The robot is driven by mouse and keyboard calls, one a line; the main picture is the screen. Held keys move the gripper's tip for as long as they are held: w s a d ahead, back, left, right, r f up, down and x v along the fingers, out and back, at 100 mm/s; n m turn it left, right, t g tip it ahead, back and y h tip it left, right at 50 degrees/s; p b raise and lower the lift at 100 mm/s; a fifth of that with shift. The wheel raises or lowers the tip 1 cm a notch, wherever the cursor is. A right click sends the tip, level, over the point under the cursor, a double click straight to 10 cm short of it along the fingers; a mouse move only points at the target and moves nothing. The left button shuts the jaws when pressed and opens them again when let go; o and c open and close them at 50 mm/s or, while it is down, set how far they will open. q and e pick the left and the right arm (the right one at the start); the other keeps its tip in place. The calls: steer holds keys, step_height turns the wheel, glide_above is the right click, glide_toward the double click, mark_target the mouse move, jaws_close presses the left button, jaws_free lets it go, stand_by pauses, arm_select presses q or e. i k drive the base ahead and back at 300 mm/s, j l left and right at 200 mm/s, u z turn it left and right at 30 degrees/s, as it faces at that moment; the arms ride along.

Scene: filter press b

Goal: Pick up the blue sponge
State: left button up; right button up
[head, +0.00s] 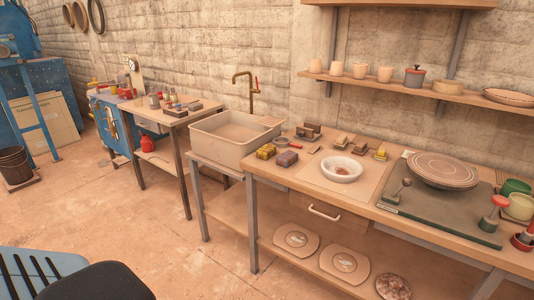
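A small block that looks like the blue sponge (287,158), dull purple-blue in this light, lies on the wooden workbench (262,172) near its left end. A yellow sponge (266,151) lies just left of it. The two are close together; I cannot tell whether they touch. Neither of my grippers is in the head view.
A sink (234,136) with a brass tap stands left of the bench. A white bowl (342,169) lies right of the sponges, and a dark green board (440,205) holds a round plate (442,170). Floor before the bench is clear.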

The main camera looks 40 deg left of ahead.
mark_target(287, 159)
steer(key=u, duration=1.35)
